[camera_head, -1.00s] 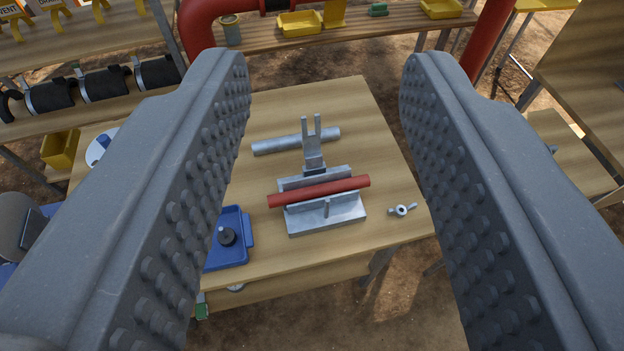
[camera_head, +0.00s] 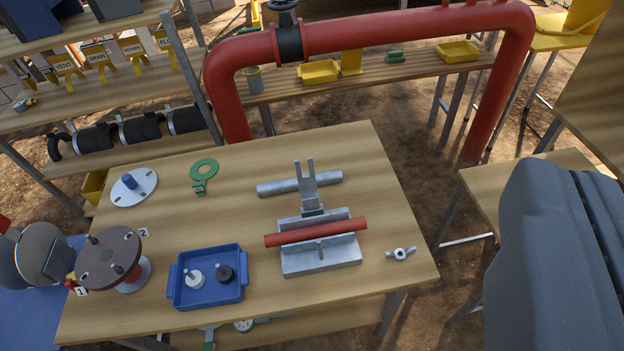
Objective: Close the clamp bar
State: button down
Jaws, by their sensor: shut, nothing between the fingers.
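The clamp (camera_head: 318,262) is a grey metal block on the wooden table. A red tube (camera_head: 316,232) lies across it, and a short stud stands in front of the tube. The clamp bar (camera_head: 309,187), a grey piece with a forked end, stands up behind the tube with its two prongs pointing upward. A loose-looking grey wing nut (camera_head: 401,254) lies on the table to the right of the clamp. My gripper (camera_head: 555,205) shows as a dark grey shape at the lower right, apart from the clamp; it is shut and empty.
A grey round rod (camera_head: 275,188) lies behind the clamp bar. A blue tray (camera_head: 207,292) with two knobs stands left of the clamp. Red piping (camera_head: 400,30) arches behind the table.

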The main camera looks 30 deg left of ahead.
aim_at(307, 182)
jog(key=u, duration=0.05)
jog(key=k, duration=0.9)
jog(key=u, duration=0.5)
jog(key=i, duration=1)
jog(key=z, duration=0.05)
